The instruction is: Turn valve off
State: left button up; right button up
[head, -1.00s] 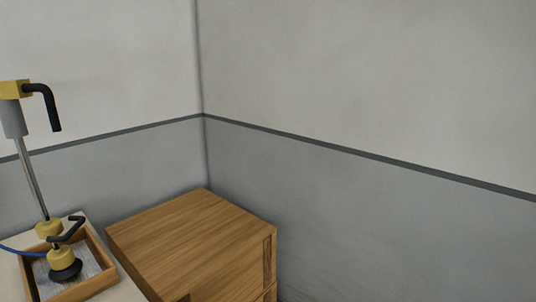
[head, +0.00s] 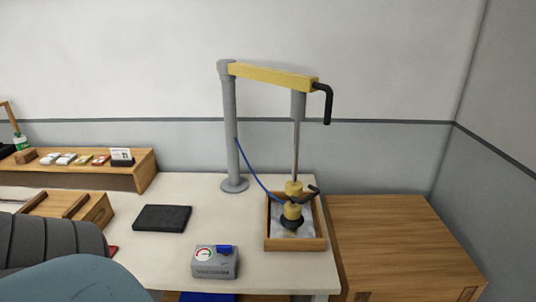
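A small grey box (head: 214,264) with a round white gauge stands near the front edge of the white table. A blue valve handle (head: 224,249) sits on top of it, lying roughly sideways. I cannot tell from this distance whether that means open or closed. A blue hose (head: 258,172) runs from the grey post (head: 231,130) down to a yellow and black suction-like piece (head: 292,214) in a wooden tray. Neither of my grippers is in view, and nothing touches the valve handle.
The white table (head: 190,215) also holds a black pad (head: 162,218), a wooden box (head: 95,208) and a wooden shelf (head: 140,178) with small cards. A wooden cabinet (head: 400,235) stands at right. A ribbed dark grey shape and a rounded blue-grey shape cover the lower left corner.

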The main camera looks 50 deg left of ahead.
aim_at(226, 249)
jog(key=u, duration=2)
